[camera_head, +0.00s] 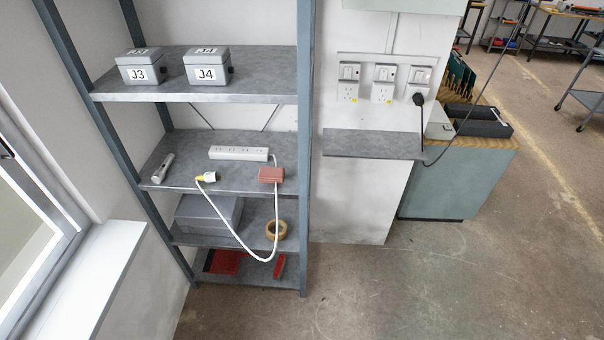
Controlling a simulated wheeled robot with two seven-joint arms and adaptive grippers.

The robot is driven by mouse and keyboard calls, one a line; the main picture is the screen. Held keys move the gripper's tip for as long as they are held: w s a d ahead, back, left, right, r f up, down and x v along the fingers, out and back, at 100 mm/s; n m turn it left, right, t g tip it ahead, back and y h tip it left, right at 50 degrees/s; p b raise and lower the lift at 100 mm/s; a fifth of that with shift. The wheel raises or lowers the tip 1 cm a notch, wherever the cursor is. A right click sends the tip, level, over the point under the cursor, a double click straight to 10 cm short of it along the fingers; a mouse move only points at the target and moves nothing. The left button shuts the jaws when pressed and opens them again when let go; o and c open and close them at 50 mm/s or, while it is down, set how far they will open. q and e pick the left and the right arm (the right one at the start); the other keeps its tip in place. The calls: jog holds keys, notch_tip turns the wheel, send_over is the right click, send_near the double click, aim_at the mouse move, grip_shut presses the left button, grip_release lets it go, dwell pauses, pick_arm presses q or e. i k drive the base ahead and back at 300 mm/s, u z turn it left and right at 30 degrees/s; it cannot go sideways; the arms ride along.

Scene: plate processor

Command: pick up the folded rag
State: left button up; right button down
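A small reddish folded piece, which looks like the folded rag (271,175), lies at the front right edge of the middle shelf (232,178). A white cable passes by it and hangs down below the shelf edge; whether the rag lies on the cable I cannot tell. Neither of my grippers is in view.
Boxes J3 (139,67) and J4 (206,66) stand above. A tape roll (276,229) sits below. A shelf post (305,150) stands at right.

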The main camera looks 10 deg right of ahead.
aim_at(266, 175)
jog(key=z, duration=1.85)
jog(key=i, duration=1.8)
jog(key=u, duration=0.5)
